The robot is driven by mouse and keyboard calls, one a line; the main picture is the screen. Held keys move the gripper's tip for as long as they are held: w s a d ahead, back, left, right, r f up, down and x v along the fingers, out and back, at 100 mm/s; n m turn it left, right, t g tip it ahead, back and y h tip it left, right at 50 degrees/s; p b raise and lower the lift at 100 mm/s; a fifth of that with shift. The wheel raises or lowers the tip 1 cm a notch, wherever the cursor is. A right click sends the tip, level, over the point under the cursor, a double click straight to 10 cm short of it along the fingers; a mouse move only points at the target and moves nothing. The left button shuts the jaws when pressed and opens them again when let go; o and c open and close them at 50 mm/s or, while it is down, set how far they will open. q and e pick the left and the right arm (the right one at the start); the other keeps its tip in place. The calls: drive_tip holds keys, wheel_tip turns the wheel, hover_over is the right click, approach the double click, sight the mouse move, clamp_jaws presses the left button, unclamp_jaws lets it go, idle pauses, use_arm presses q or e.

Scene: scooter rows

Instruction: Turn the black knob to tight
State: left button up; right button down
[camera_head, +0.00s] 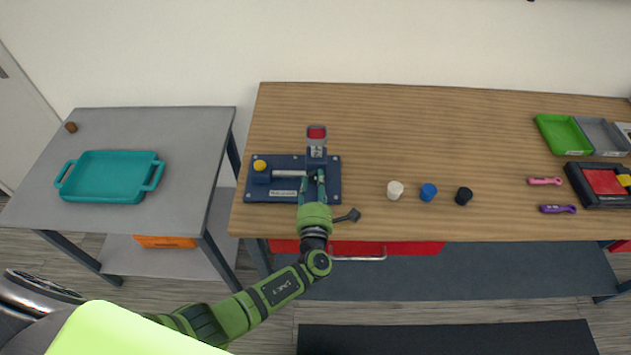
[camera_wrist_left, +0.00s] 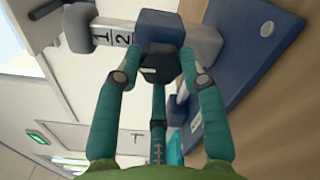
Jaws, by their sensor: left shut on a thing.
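The blue fixture (camera_head: 273,190) lies on the left end of the wooden table, with a grey post marked with numbers and a red top (camera_head: 317,133) at its back right. My left gripper (camera_head: 313,178) reaches it from the front. In the left wrist view the black knob (camera_wrist_left: 160,68) sits against a blue block (camera_wrist_left: 160,28), between the fingertips of my left gripper (camera_wrist_left: 158,66), which is shut on it. The fingers hide the knob in the head view. I cannot make out a tight mark. My right gripper is not in view.
A white cap (camera_head: 395,190), a blue cap (camera_head: 428,192) and a black cap (camera_head: 463,196) stand right of the fixture. A yellow button (camera_head: 260,165) is on its left. A teal tray (camera_head: 108,178) rests on the grey side table. The wood behind the caps is clear.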

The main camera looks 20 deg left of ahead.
use_arm(q)
drive_tip(key=shift+w+r+m, duration=0.2)
drive_tip(key=shift+r+m, duration=0.15)
drive_tip(key=shift+m, duration=0.05)
drive_tip(key=o, duration=1.1)
drive_tip(key=shift+c, duration=0.2)
drive_tip(key=shift+o, duration=0.4)
drive_tip(key=shift+d+f, duration=0.1)
drive_tip(key=shift+f, duration=0.05)
drive_tip(key=shift+s+f, duration=0.1)
drive_tip(key=v, duration=1.2)
